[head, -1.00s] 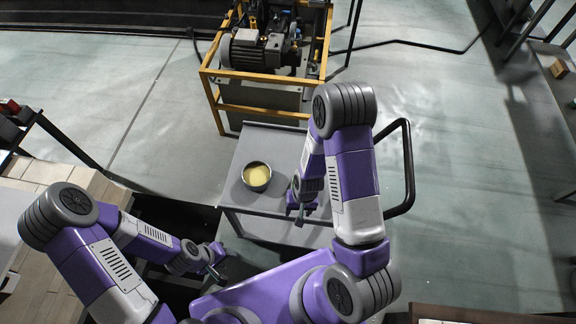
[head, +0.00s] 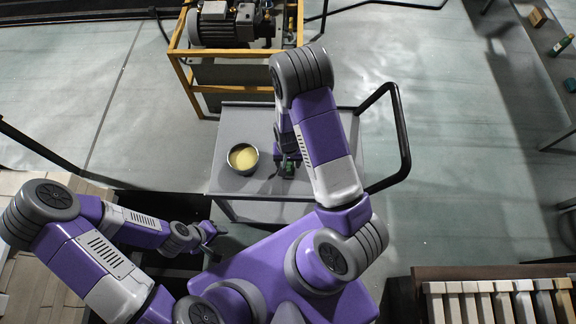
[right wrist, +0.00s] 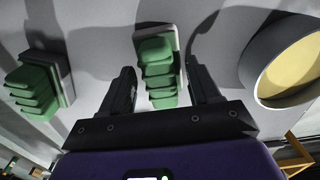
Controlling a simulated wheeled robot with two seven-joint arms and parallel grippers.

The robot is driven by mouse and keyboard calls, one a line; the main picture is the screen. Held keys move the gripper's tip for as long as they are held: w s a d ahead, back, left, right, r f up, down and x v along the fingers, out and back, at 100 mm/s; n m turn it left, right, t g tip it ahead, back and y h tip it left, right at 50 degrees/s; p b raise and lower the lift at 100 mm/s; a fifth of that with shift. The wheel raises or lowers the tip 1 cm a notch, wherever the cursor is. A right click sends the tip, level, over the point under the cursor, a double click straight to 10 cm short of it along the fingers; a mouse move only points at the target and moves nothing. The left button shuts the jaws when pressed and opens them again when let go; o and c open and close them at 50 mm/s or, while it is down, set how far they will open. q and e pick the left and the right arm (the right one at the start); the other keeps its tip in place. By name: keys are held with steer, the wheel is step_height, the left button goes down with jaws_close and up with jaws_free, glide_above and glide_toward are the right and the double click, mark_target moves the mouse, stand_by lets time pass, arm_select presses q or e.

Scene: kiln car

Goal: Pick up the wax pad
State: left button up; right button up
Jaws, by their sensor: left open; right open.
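A green ribbed block on a pale grey base (right wrist: 156,70), which may be the wax pad, lies on the grey cart top. A second similar green block (right wrist: 36,82) lies to the left. A round dark-rimmed pan with a pale yellow filling (head: 242,158) stands left of the right gripper. My left gripper (head: 213,237) is open and empty, off the cart.
The grey cart (head: 232,122) has a black handle (head: 402,140) on its right. A yellow frame with a motor (head: 187,62) stands behind it. The pan (right wrist: 290,70) is right of the gripper in the right wrist view. A slatted bench (head: 490,275) is at lower right.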

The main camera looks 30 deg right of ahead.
steer(key=shift+r, duration=0.1)
steer(key=shift+c, duration=0.4)
steer(key=c, duration=1)
steer(key=shift+r, duration=0.1)
step_height(320, 180, up, 10)
steer(key=p, duration=0.3)
steer(key=shift+p, duration=0.35)
